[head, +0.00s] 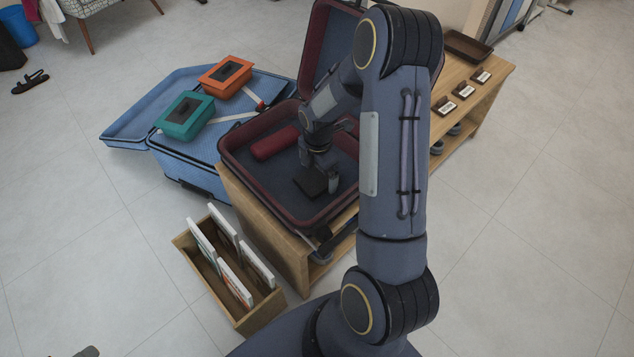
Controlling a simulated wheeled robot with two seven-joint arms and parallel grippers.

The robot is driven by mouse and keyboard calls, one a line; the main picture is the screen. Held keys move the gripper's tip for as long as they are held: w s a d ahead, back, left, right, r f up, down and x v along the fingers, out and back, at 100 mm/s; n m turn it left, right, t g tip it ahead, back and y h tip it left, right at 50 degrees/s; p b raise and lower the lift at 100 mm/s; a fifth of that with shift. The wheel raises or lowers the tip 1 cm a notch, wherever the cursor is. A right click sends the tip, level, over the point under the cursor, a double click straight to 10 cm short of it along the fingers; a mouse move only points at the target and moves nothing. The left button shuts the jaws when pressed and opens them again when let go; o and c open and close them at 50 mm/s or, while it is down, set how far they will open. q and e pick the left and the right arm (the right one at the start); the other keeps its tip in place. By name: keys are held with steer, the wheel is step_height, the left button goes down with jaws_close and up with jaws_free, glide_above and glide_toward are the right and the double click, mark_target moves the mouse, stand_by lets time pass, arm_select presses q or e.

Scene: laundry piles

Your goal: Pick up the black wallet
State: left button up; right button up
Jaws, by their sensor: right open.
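The black wallet (309,183) lies on the dark lining inside an open maroon suitcase (236,158). My right gripper (321,171) reaches down into the suitcase and is open, with its fingers close over the wallet. I cannot tell whether a finger touches it. Part of the wallet's far side is hidden by the gripper. My right arm covers much of the suitcase's right side. My left gripper does not show.
A maroon roll (273,144) lies in the suitcase, left of the gripper. A blue suitcase (185,160) holds a teal box (184,117) and an orange box (225,77). A wooden bench (472,112) supports the maroon suitcase. A wooden crate (196,256) with upright white items stands in front.

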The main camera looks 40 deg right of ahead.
steer(key=shift+f, duration=0.75)
steer(key=shift+c, duration=0.3)
steer(key=shift+r, duration=0.1)
steer(key=c, duration=0.9)
